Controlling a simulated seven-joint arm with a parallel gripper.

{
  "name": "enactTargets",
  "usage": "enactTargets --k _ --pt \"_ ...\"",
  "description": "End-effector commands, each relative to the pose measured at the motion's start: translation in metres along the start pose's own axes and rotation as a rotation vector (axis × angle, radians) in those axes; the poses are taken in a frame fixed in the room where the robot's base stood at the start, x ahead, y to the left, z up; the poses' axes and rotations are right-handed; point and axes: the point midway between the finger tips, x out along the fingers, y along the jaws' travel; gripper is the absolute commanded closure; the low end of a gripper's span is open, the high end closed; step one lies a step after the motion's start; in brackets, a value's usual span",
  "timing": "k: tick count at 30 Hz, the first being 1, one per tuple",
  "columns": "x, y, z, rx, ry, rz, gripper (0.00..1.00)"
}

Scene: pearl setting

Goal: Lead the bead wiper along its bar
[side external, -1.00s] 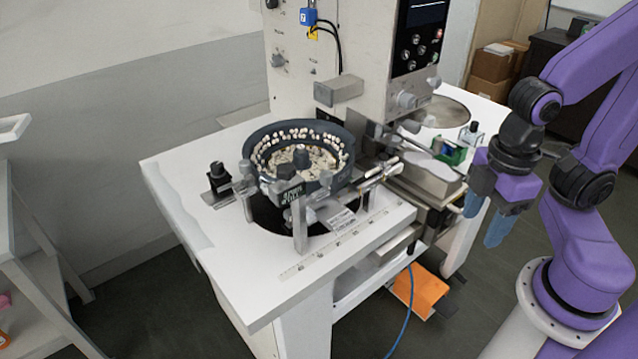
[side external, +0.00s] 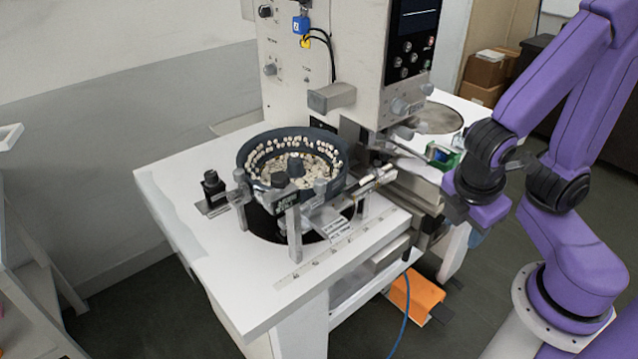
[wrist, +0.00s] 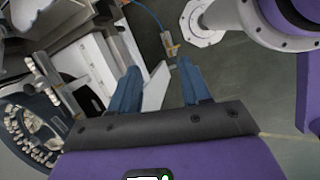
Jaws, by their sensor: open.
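A dark round bowl (side external: 243,158) of pale beads stands on the white table, and its rim also shows at the left of the wrist view (wrist: 62,128). A metal bar assembly (side external: 376,179) sticks out at the bowl's right side; a bar also shows beside the bowl in the wrist view (wrist: 50,82). I cannot tell which small part is the bead wiper. My gripper (wrist: 158,66) has two blue fingers, apart and empty. In the side view it hangs right of the bowl and bar, clear of them, its fingers mostly hidden.
A tall white machine column (side external: 330,70) rises behind the bowl. Posts with knobs (side external: 293,225) stand at the bowl's front. A green block (side external: 442,156) lies near my wrist. An orange piece (side external: 416,296) and a blue cable (side external: 405,320) are below the table edge.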

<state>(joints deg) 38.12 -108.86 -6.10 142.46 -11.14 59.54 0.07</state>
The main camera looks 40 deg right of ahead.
Motion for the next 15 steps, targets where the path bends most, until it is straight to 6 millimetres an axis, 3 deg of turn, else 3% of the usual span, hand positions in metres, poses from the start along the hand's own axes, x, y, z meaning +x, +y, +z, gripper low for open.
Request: enactTargets --k 3,8,15 --pt "0.009 0.017 -0.010 -0.187 -0.201 0.143 0.53" --pt "0.006 0.040 -0.031 -0.414 -0.436 0.358 0.53" --pt "-0.018 0.059 -0.092 -0.736 -0.737 0.740 0.53"
